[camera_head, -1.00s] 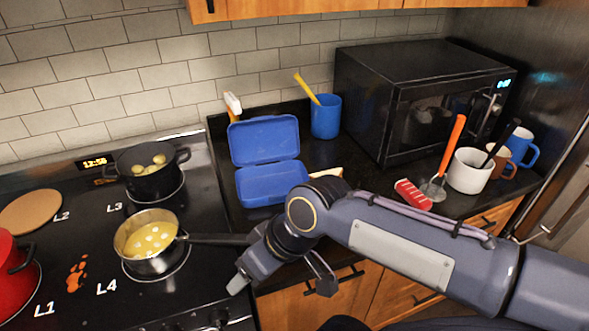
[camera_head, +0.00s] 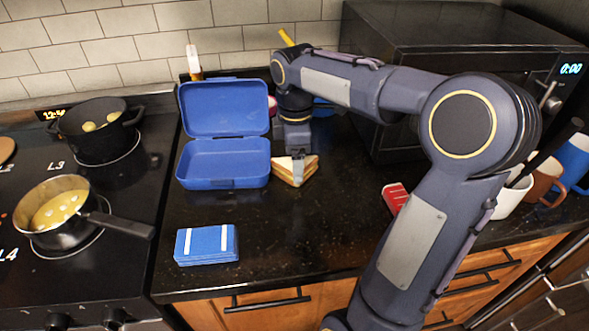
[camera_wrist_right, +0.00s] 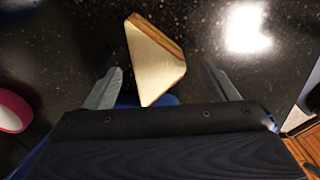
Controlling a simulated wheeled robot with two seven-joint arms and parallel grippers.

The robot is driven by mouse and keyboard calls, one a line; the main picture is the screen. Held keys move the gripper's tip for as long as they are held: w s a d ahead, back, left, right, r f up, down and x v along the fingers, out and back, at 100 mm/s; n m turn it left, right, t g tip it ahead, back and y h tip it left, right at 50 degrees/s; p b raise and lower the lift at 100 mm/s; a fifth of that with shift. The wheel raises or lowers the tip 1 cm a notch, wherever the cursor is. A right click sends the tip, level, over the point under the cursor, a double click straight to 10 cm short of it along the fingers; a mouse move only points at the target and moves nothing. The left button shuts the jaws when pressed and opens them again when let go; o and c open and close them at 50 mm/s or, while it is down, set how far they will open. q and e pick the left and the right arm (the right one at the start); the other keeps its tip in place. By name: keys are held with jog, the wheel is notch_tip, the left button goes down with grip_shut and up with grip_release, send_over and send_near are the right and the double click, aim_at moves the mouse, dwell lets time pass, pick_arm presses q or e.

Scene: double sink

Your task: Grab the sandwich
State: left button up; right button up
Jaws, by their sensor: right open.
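The sandwich (camera_head: 300,168) is a triangular cut of white bread with a brown crust. It rests on the dark counter just right of the open blue lunchbox (camera_head: 223,163). My right gripper (camera_head: 297,165) hangs over the sandwich, pointing down, and partly hides it. In the right wrist view, the sandwich (camera_wrist_right: 153,62) lies between and ahead of the two spread fingers (camera_wrist_right: 163,88), with a gap on each side. The gripper is open and not holding it. My left gripper is not in view.
A blue stack with white bands (camera_head: 207,245) lies on the counter in front of the lunchbox. The stove with a pot of yellow food (camera_head: 55,212) is at left. The black microwave (camera_head: 430,50) stands behind my arm. A red brush head (camera_head: 394,197) lies to the right.

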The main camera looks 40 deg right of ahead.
jog(key=shift+f, duration=1.4)
jog(key=c, duration=0.7)
jog(key=shift+r, duration=0.1)
